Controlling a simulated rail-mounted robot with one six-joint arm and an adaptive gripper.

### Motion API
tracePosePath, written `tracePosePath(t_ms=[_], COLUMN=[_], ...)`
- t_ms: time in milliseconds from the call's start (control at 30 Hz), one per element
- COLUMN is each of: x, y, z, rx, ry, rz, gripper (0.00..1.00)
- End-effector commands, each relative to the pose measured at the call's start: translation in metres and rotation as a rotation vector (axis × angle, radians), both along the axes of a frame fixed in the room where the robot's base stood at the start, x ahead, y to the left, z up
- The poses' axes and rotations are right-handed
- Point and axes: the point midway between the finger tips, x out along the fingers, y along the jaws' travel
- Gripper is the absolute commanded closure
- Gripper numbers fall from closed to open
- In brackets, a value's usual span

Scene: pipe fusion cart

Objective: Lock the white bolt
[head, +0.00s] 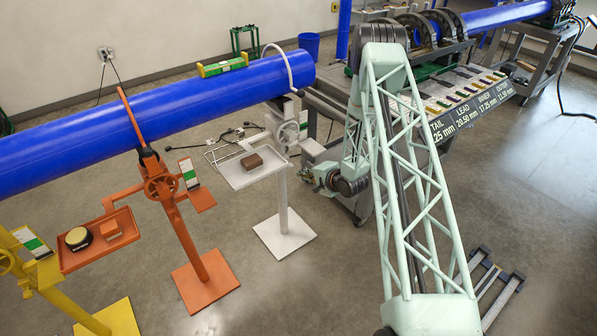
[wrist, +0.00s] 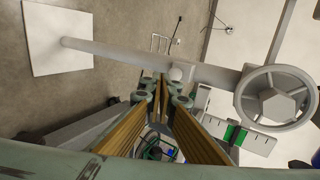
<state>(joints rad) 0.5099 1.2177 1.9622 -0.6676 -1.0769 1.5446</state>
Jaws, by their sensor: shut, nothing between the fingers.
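The white stand (head: 283,205) stands left of my arm in the head view, with a white handwheel (head: 288,133) near its top. In the wrist view its post (wrist: 120,52) lies sideways, and the wheel with a faceted hub (wrist: 283,103) is at the right. A small pale round knob (wrist: 180,72) shows on the post just beyond my fingertips; I cannot tell whether it is the white bolt or whether I touch it. My gripper (wrist: 161,92) is shut and empty. In the head view my gripper (head: 311,175) is beside the post, below and right of the wheel.
A blue pipe (head: 190,105) rests across the stands, with a white hoop (head: 290,68) over its end. A white tray (head: 232,172) holds a brown block (head: 251,162). Orange (head: 185,235) and yellow (head: 100,315) stands are to the left. A cart (head: 400,140) stands behind my arm.

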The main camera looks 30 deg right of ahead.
Motion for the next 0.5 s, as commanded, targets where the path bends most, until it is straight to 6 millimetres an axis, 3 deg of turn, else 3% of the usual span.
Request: tracePosePath(t_ms=[500], x=[-0.061], y=[-0.011], z=[0.038], rx=[0.0], ry=[-0.001], rz=[-0.001], gripper=[1.0])
